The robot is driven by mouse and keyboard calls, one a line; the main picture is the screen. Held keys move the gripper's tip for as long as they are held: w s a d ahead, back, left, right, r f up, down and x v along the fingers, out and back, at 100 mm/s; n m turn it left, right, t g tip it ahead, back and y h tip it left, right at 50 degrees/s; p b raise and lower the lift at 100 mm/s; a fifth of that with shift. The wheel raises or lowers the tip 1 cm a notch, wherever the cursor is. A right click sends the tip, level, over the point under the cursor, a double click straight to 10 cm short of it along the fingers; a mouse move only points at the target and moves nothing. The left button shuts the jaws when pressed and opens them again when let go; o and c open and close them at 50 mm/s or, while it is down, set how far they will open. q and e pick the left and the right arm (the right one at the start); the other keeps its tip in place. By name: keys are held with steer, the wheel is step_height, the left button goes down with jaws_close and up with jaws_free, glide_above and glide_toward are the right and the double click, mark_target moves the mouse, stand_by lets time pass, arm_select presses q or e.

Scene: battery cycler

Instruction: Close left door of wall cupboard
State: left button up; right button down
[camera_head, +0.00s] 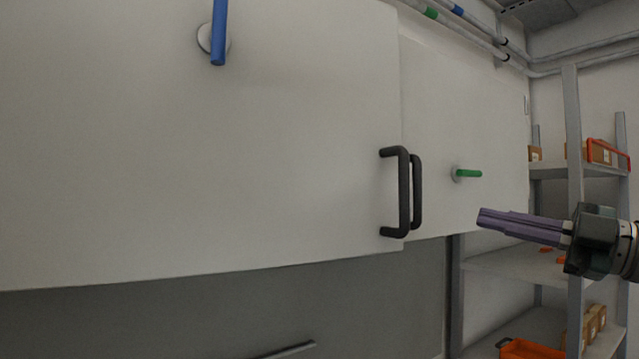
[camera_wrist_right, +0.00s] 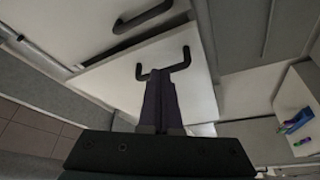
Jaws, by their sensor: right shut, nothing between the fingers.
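The wall cupboard's left door (camera_head: 270,150) is a large white panel filling the left of the head view. A blue rod on a round base (camera_head: 218,40) and a black bar handle (camera_head: 402,192) are on it. Its right edge stands in front of the white right door (camera_head: 435,130), so it looks slightly ajar. The right door has a green rod (camera_head: 467,173) and a black handle (camera_head: 417,190). My right gripper (camera_head: 481,218) has purple fingers, shut and empty, right of both handles. In the right wrist view its fingers (camera_wrist_right: 160,88) point toward a black handle (camera_wrist_right: 164,68); contact is unclear. My left gripper is out of view.
A grey metal shelf rack (camera_head: 571,150) with boxes stands on the right. An orange bin (camera_head: 530,349) is at its bottom. Pipes (camera_head: 470,30) run along the wall above the doors.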

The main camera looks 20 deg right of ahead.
steer(key=s+a+r+m+t+h+p, duration=0.1)
steer(key=s+a+r+m+h+p, duration=0.1)
steer(key=s+m+p, duration=0.4)
arm_select(q)
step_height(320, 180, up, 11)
steer(key=p, duration=0.4)
arm_select(e)
steer(key=m+g+h, duration=0.1)
steer(key=m+h, duration=0.2)
steer(key=m, duration=0.6)
glide_toward(409, 220)
steer(key=b+x, duration=0.5)
steer(key=b, duration=0.1)
steer(key=shift+w+r+b, duration=0.1)
steer(key=shift+r+b, duration=0.05)
steer(key=shift+b, duration=0.15)
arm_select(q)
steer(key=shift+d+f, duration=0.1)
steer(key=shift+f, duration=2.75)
arm_select(e)
steer(key=shift+x, duration=0.85)
